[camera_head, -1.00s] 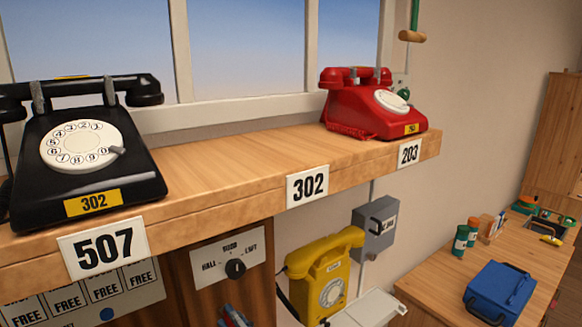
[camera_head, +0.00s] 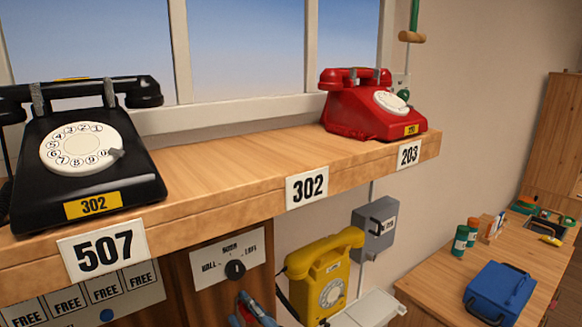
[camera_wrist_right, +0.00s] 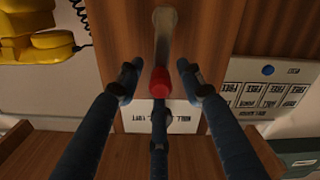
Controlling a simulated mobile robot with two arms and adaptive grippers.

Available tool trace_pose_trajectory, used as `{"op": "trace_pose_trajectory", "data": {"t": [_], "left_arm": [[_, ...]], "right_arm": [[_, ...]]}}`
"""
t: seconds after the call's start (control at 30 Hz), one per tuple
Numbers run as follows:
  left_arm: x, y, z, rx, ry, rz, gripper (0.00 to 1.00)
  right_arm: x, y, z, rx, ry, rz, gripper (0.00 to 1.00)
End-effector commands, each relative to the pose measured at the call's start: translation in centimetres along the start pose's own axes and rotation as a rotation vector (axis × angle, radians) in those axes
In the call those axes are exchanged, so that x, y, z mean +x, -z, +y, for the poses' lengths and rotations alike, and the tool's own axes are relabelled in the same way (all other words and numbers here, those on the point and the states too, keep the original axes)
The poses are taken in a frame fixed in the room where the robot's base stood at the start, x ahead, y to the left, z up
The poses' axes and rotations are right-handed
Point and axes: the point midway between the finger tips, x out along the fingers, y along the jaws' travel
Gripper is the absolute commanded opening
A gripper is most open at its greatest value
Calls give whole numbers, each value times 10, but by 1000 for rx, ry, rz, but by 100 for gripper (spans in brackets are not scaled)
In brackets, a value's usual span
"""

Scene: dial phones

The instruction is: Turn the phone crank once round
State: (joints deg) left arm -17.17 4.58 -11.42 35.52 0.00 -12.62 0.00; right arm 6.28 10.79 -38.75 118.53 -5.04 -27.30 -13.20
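In the right wrist view a crank with a pale metal arm (camera_wrist_right: 163,38) and a round red knob (camera_wrist_right: 160,82) stands out from a brown wooden panel. My right gripper (camera_wrist_right: 159,74) is open, with its dark blue fingers spread on both sides of the red knob and apart from it. A third finger lies below the knob. In the head view the right gripper (camera_head: 254,312) shows at the bottom edge, below the selector plate; the crank cannot be made out there. My left gripper is not in view.
A selector plate (camera_head: 212,264) with a black knob (camera_head: 235,270) is above the gripper. A yellow phone (camera_head: 328,280) and a grey box (camera_head: 375,230) are to its right. A wooden shelf (camera_head: 240,160) carries a black phone (camera_head: 85,150) and a red phone (camera_head: 365,108).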

Motion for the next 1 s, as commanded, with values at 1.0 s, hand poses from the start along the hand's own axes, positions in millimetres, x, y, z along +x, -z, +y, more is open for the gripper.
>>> {"op": "trace_pose_trajectory", "data": {"t": [1.0], "left_arm": [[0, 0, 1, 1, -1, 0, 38]], "right_arm": [[-64, 0, -1, 1, 1, 0, 38]]}}
